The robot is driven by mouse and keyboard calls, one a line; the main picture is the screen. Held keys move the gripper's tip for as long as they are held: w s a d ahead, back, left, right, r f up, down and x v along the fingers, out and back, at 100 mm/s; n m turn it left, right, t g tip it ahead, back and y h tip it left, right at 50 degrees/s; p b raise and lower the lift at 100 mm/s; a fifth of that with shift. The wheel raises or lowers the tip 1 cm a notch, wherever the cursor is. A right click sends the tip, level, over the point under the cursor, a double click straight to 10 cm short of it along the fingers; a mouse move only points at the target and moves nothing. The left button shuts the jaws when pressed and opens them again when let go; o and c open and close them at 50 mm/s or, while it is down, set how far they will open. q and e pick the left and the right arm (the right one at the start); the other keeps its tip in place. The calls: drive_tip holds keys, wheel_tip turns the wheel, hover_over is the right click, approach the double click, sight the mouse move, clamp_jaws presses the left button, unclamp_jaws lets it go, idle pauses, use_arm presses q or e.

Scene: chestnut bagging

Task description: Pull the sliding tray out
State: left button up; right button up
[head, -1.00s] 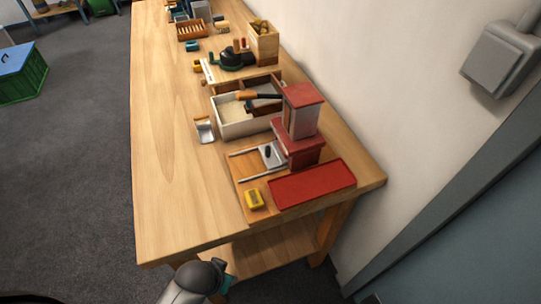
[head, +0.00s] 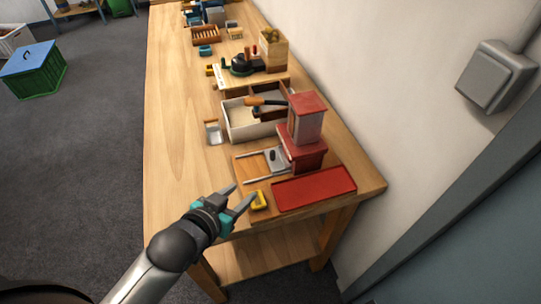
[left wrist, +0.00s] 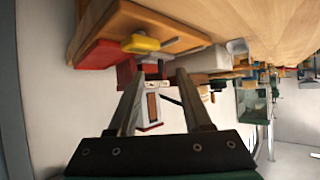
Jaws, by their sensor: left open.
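The sliding tray (head: 275,161) is a small grey plate with a dark knob. It sits between two thin metal rails at the left foot of a red dispenser (head: 305,130) with a pale middle section, on a wooden board (head: 245,173). My left gripper (head: 246,191) is open and empty, in front of and to the left of the tray, near the table's front edge. It is apart from the tray. In the left wrist view its two fingers (left wrist: 162,74) stand spread with nothing gripped between them. My right gripper is not in view.
A yellow block (head: 260,200) lies close to my left fingertips, and it shows in the left wrist view (left wrist: 140,43). A flat red tray (head: 315,188) lies right of it. A scoop (head: 213,132) and a divided wooden box (head: 240,125) stand behind. The table's left side is clear.

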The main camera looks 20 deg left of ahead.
sight(271, 156)
use_arm(q)
drive_tip(key=shift+t+h, duration=0.4)
drive_tip(key=shift+t, duration=0.5)
drive_tip(key=b+x, duration=0.1)
drive_tip(key=x, duration=0.4)
drive_tip(key=r+b+x, duration=0.1)
drive_tip(key=x, duration=0.4)
drive_tip(key=r+b+x, duration=0.1)
drive_tip(key=x, duration=0.5)
drive_tip(key=shift+w, duration=0.35)
drive_tip(key=shift+a, duration=0.1)
clamp_jaws()
